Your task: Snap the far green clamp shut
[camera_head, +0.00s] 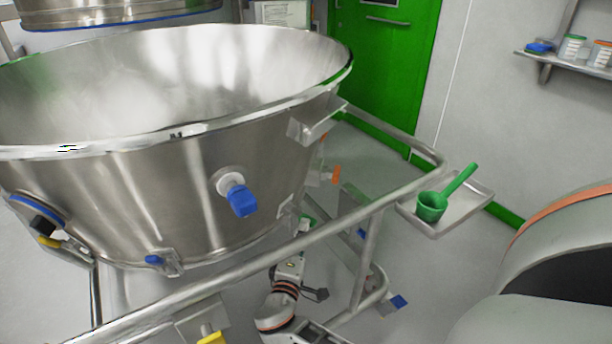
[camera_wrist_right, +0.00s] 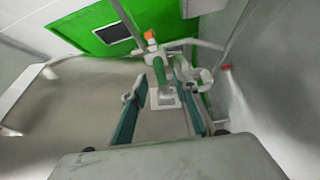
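The green clamp (camera_wrist_right: 159,72) shows in the right wrist view as an upright green handle with an orange tip, above a pale metal bracket. My right gripper (camera_wrist_right: 162,88) is open, its two teal fingers standing apart on either side of the clamp's base. I cannot tell whether either finger touches it. In the head view, my right wrist and gripper body are low in the middle, below the steel bowl (camera_head: 150,200). A small green part shows just above them, partly hidden by the frame rail; I cannot tell whether it is the clamp. My left gripper is out of view.
A tubular steel frame (camera_head: 400,188) surrounds the bowl, with its rail crossing above my right gripper. A blue-handled valve (camera_head: 241,200) sticks out from the bowl. A side tray (camera_head: 467,222) holds a green scoop (camera_head: 433,206). A green door (camera_head: 385,70) stands behind.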

